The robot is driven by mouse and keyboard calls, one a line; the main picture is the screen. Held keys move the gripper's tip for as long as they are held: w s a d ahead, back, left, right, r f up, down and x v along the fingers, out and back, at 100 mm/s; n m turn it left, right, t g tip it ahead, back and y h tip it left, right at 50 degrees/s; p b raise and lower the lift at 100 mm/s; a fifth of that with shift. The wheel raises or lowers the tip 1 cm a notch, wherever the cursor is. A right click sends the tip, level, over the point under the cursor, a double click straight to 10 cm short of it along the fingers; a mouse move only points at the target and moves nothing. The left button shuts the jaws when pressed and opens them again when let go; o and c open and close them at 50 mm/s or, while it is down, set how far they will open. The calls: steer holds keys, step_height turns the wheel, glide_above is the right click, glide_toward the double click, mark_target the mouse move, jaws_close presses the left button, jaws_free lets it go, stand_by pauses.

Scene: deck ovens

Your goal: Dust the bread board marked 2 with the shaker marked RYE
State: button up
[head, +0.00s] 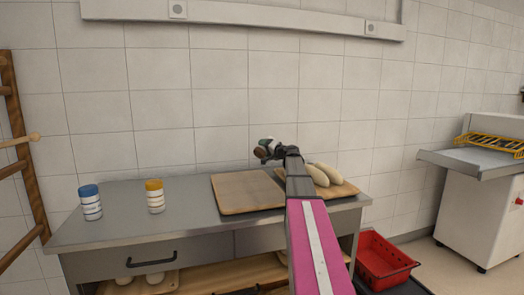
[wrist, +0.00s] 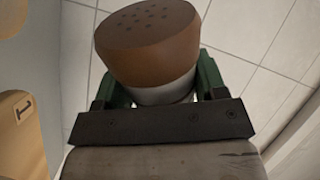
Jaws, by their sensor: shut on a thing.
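My gripper (head: 272,149) is shut on a shaker (wrist: 150,45) with a brown, holed cap and a pale body. The shaker is in the air above the back of the table, tilted with its cap toward the left in the head view; its label cannot be read. A bare bread board (head: 245,192) lies left of my arm. Another board (head: 345,189), with pale loaves (head: 322,173) on it, lies partly behind my arm. No number shows on either in the head view. The wrist view shows a board edge marked 1 (wrist: 22,125) at left; I cannot tell which board it is.
A blue-capped shaker (head: 90,202) and a yellow-capped shaker (head: 155,196) stand on the left of the steel table (head: 130,225). A tiled wall is close behind. A red crate (head: 381,260) is on the floor at right, near a white machine (head: 482,215). A wooden rack (head: 18,150) stands far left.

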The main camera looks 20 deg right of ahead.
steer(key=m, duration=0.6)
steer(key=shift+d+r, duration=0.15)
steer(key=shift+r, duration=0.2)
steer(key=m, duration=0.3)
steer(key=r+m, duration=0.1)
steer(key=m, duration=0.4)
steer(key=a+r+m, duration=0.1)
steer(key=m, duration=0.1)
steer(key=s+a+r+m, duration=0.1)
steer(key=m, duration=0.1)
steer(key=shift+s+a, duration=0.1)
steer(key=shift+a, duration=0.05)
steer(key=m, duration=0.2)
steer(key=a+r+m, duration=0.1)
steer(key=m, duration=0.1)
steer(key=s+a+r+m, duration=0.1)
steer(key=m, duration=0.1)
